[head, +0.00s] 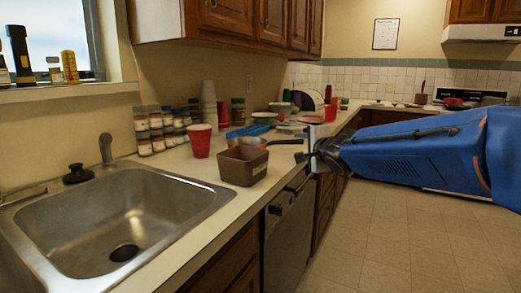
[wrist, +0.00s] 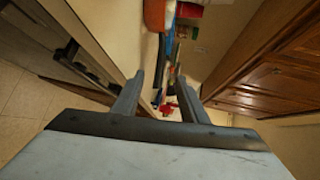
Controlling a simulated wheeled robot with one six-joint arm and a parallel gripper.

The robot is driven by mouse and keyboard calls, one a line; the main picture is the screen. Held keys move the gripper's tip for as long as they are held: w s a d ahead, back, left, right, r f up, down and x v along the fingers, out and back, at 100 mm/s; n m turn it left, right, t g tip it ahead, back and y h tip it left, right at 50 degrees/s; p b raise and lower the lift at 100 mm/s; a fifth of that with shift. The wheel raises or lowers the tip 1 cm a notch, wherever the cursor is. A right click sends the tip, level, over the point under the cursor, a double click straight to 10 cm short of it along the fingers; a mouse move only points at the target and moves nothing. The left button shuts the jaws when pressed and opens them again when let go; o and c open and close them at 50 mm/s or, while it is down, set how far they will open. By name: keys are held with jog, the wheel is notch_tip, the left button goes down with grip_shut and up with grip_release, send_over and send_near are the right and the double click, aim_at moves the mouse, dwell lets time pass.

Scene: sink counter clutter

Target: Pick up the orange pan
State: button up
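My gripper (head: 312,150) is at the counter's front edge, right of the handle and apart from the pan. In the wrist view my gripper (wrist: 158,90) shows two spread fingers with nothing held between them. An orange object (wrist: 155,14) is cut off at the top of that view; I cannot tell whether it is the pan.
The brown square container (head: 243,166) stands near the counter edge, with a red cup (head: 200,141) to its left. Spice jars (head: 157,128) line the wall. A sink (head: 120,225) is at left and a dishwasher (head: 287,235) below the counter. The floor at right is clear.

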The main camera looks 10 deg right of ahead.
aim_at(286, 142)
jog(key=x, duration=1.5)
jog(key=shift+w, duration=0.4)
jog(key=shift+c, duration=0.5)
jog(key=shift+r, duration=0.1)
grip_shut()
